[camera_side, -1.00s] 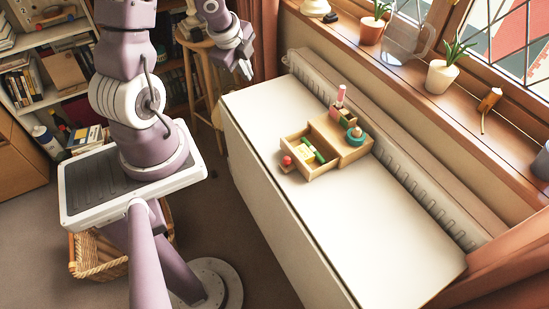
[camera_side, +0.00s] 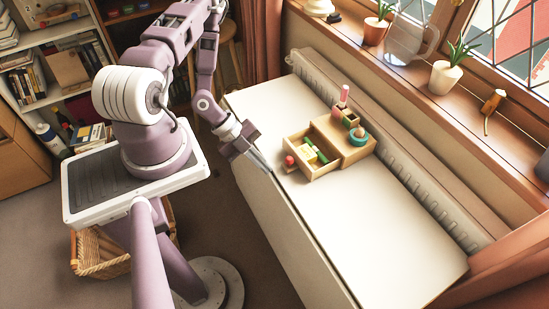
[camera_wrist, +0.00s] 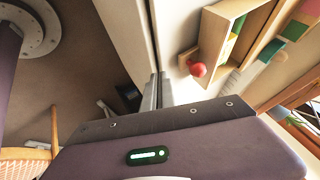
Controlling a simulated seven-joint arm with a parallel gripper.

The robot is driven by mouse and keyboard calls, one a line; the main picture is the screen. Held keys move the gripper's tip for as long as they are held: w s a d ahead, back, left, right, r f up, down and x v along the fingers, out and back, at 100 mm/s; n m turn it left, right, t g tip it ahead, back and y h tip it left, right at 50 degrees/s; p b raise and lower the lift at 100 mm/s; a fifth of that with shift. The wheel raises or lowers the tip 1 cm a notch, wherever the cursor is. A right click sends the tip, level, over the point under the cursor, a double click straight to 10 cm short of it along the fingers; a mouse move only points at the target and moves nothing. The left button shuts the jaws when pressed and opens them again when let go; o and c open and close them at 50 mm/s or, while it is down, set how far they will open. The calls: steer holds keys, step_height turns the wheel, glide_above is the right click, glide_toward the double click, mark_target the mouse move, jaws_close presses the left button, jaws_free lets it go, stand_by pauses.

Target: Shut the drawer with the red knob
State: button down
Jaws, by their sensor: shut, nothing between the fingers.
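A small wooden drawer (camera_side: 325,170) stands pulled out of its low wooden cabinet (camera_side: 358,155) on the white table. Its red knob (camera_side: 290,161) faces left, toward my arm. Green and yellow items lie in the drawer. My gripper (camera_side: 267,167) is shut and empty, over the table's left edge, a short gap left of the knob. In the wrist view my closed fingers (camera_wrist: 160,80) point toward the table edge, with the red knob (camera_wrist: 198,70) and the open drawer (camera_wrist: 212,38) to their right. Finger height above the table is hard to tell.
The white table (camera_side: 370,235) is clear in front. A radiator (camera_side: 420,200) and a windowsill with plants run behind it.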

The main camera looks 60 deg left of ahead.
mark_target(308, 147)
steer(key=shift+w+d+r, duration=0.1)
steer(key=shift+w+r, duration=0.15)
steer(key=shift+w, duration=0.65)
steer(key=shift+w+d+r, duration=0.1)
steer(key=shift+w+r, duration=0.1)
steer(key=shift+w, duration=0.65)
steer(key=w, duration=1)
steer(key=shift+w+a, duration=0.3)
steer(key=shift+w, duration=0.05)
steer(key=shift+s, duration=0.1)
